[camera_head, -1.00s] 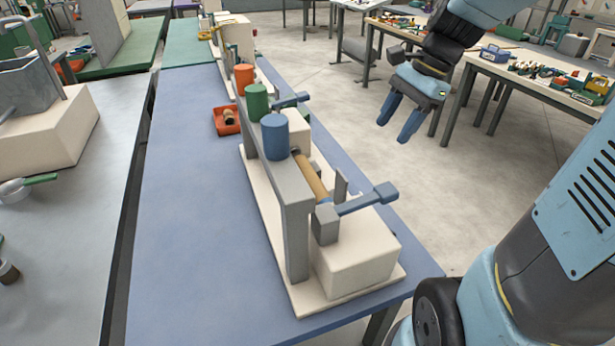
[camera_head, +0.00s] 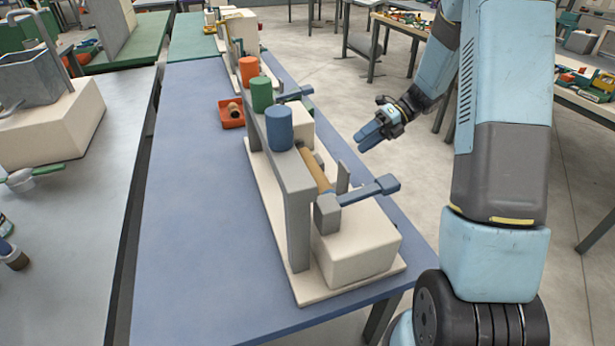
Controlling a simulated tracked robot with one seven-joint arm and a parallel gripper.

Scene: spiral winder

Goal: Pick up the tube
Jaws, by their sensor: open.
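The tan tube (camera_head: 314,170) lies in the spiral winder (camera_head: 298,215) on the blue table, between the grey frame and the grey block with the blue crank handle (camera_head: 370,191). Its near end meets the grey block; its far end is partly hidden by the blue spool. My gripper (camera_head: 362,142) is to the right of the winder, beyond the table's right edge and apart from the tube. Its blue fingers point left toward the winder. It is open and nothing shows between the fingers.
Blue (camera_head: 279,128), green (camera_head: 262,93) and orange (camera_head: 249,71) spools stand along the grey frame. A red tray (camera_head: 231,121) with a small tan piece sits left of the frame. An upright grey plate (camera_head: 343,177) stands right of the tube. The table's left part is clear.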

